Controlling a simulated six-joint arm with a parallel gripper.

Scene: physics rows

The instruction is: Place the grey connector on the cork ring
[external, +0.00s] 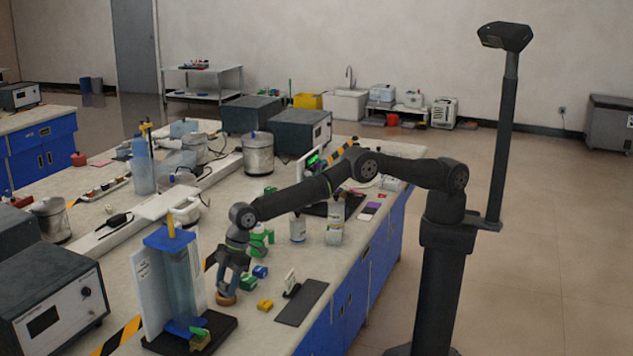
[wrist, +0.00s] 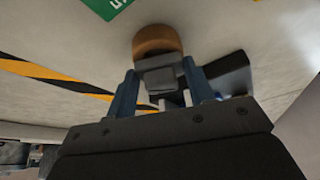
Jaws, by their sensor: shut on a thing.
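The grey connector (wrist: 160,76) sits between the two blue fingers of my gripper (wrist: 162,88) in the wrist view, and the fingers are shut on it. The cork ring (wrist: 157,39) is a round brown piece just beyond the connector, partly covered by it. In the external view, my gripper (external: 230,284) points down over the bench with its tips close above the cork ring (external: 226,299). I cannot make out the connector there, and I cannot tell whether it touches the ring.
A clear column on a dark stand with a blue top (external: 170,238) stands close left of my gripper. A green block (external: 248,283), a blue block (external: 260,271) and a yellow block (external: 265,305) lie to the right. A dark mat (external: 302,302) lies near the bench edge.

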